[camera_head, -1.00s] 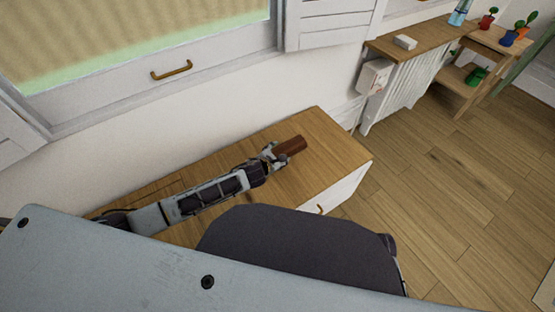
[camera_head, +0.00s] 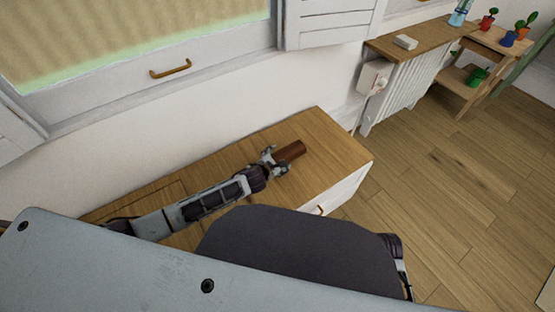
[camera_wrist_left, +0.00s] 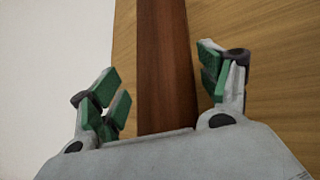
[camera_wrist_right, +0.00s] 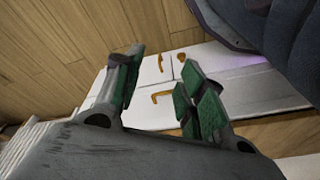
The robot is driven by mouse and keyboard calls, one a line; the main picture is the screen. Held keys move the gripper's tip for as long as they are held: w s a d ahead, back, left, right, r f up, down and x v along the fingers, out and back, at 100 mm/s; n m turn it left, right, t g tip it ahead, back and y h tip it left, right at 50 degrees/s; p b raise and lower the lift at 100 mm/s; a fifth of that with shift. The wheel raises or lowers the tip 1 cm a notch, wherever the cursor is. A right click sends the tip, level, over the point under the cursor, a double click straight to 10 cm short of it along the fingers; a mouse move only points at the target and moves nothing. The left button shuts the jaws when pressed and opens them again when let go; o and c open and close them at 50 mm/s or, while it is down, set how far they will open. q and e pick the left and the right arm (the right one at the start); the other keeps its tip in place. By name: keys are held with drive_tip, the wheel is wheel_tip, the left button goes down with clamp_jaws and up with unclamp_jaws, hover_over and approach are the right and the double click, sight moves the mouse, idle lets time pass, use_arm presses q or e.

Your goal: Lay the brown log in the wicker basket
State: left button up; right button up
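The brown log (camera_head: 291,151) is on or just above the wooden top of a low cabinet; the head view does not settle contact. My left gripper (camera_head: 268,164) is at the log's near end. In the left wrist view the log (camera_wrist_left: 168,60) runs between the spread fingers of my left gripper (camera_wrist_left: 160,90), with gaps on both sides. My right gripper (camera_wrist_right: 165,82) is open and empty in the right wrist view, over the white cabinet front and floor. No wicker basket shows in any view.
The cabinet top (camera_head: 335,150) is clear to the right of the log. A white wall and window stand behind it. A radiator (camera_head: 393,95) with a shelf and a wooden plant stand (camera_head: 490,45) are at the upper right. The wooden floor (camera_head: 460,190) at right is open.

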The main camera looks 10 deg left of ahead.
use_arm(q)
drive_tip(key=shift+s+r, duration=0.1)
idle(0.4)
drive_tip(key=shift+s+a+r, duration=0.15)
drive_tip(key=shift+s+r, duration=0.15)
drive_tip(key=shift+s, duration=0.1)
drive_tip(key=p+v, duration=0.3)
drive_tip(key=v, duration=0.7)
drive_tip(key=shift+s+r+p, duration=0.25)
drive_tip(key=shift+r+p, duration=0.05)
drive_tip(key=shift+p, duration=0.1)
use_arm(e)
wheel_tip(320, 180, down, 6)
drive_tip(key=d, duration=0.1)
drive_tip(key=shift+s+d+f+g, duration=0.2)
drive_tip(key=shift+s+f+g, duration=0.1)
drive_tip(key=shift+s, duration=0.15)
use_arm(q)
drive_tip(key=shift+o, duration=0.5)
drive_tip(key=shift+w, duration=0.1)
